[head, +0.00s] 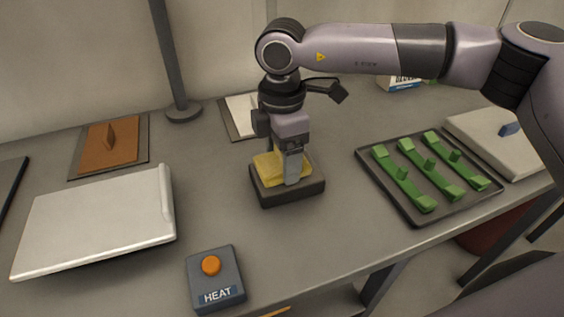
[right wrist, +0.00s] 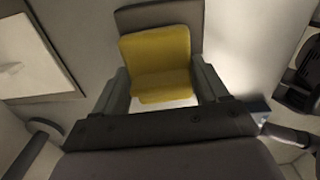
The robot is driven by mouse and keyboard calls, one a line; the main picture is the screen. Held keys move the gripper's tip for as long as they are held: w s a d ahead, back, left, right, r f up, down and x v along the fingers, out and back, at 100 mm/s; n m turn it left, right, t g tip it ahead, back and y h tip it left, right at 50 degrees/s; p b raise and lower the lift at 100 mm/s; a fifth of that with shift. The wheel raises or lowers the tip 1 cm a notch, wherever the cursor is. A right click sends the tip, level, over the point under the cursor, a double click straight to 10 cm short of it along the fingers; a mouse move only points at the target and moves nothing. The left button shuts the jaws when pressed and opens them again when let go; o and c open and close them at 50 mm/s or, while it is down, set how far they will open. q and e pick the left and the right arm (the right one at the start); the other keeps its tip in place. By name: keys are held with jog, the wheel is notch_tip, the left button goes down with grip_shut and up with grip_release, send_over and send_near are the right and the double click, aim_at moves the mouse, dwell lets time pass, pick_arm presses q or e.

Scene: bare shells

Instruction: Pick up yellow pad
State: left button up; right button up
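The yellow pad (head: 266,165) sits on a small dark block-like base (head: 287,195) in the middle of the table. My right gripper (head: 283,168) points down over it, with a finger in front of the pad in the head view. In the right wrist view the yellow pad (right wrist: 157,55) lies between the two fingers of my right gripper (right wrist: 162,85), close to both. Whether the fingers press on it cannot be told. The dark base (right wrist: 150,17) shows beyond the pad. My left gripper is not in view.
A grey box with an orange button marked HEAT (head: 216,283) stands at the front. A pale flat panel (head: 95,222) and a brown pad (head: 108,148) are left. A dark tray (head: 400,210) with green pieces and a pale slab (head: 500,140) are right. A pole (head: 170,60) stands behind.

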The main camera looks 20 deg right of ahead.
notch_tip(320, 180, up, 20)
dwell(0.7)
jog(key=shift+o, duration=0.5)
jog(key=shift+s, duration=0.1)
